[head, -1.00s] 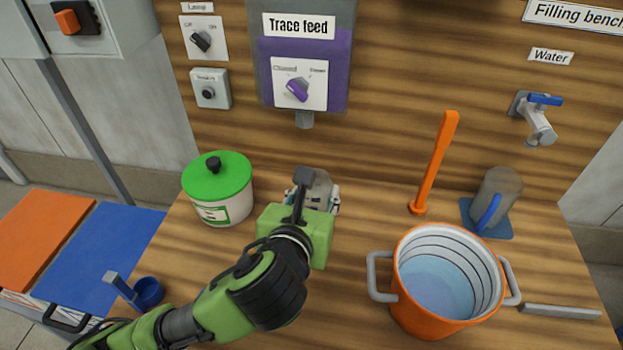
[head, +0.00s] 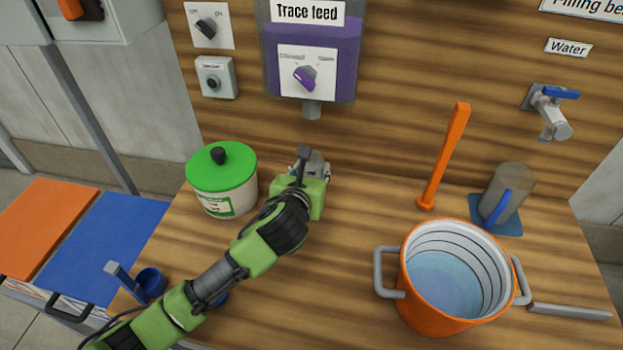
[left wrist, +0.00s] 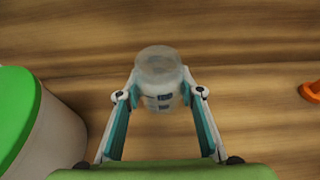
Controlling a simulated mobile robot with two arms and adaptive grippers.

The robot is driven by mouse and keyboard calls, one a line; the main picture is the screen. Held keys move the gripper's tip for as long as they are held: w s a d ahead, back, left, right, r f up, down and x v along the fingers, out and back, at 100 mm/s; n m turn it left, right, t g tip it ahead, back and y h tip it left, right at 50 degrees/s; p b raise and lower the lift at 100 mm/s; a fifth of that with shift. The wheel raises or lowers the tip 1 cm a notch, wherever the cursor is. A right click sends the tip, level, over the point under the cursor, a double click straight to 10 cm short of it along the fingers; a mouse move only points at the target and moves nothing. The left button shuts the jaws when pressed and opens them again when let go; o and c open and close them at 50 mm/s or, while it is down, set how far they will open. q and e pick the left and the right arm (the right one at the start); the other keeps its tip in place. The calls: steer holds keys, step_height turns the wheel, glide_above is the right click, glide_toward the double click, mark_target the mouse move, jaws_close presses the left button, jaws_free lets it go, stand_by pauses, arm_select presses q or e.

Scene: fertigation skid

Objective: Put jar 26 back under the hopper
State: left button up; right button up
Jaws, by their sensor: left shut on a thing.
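A small clear jar (left wrist: 158,68) with dark marks on its front stands upright between the fingers of my left gripper (left wrist: 160,98), which is shut on it. No number can be read on it. In the head view my left gripper (head: 314,178) hides most of the jar, and only its grey top (head: 318,158) shows. The purple hopper (head: 310,50), labelled Trace feed, hangs on the wooden wall, with its grey spout (head: 312,110) above and behind the gripper. I cannot tell whether the jar touches the bench. My right gripper is not in view.
A green-lidded tub (head: 222,180) stands close left of the gripper. To the right are an orange stick (head: 445,155), a grey jug (head: 507,190) and an orange pot (head: 440,312) holding liquid. A blue scoop (head: 150,282) lies front left. Bench between gripper and stick is clear.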

arm_select(q)
steer(key=f, duration=0.3)
steer(key=shift+w+f, duration=0.2)
steer(key=shift+w, duration=0.05)
steer(key=shift+f, duration=0.1)
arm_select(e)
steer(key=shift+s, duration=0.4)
arm_select(q)
steer(key=shift+f, duration=0.2)
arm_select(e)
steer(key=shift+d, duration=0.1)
arm_select(q)
steer(key=o, duration=1.1)
steer(key=shift+o, duration=0.2)
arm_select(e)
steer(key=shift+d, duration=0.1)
arm_select(q)
steer(key=shift+r, duration=0.1)
steer(key=shift+s+r, duration=0.1)
steer(key=shift+r, duration=0.05)
steer(key=v, duration=1.2)
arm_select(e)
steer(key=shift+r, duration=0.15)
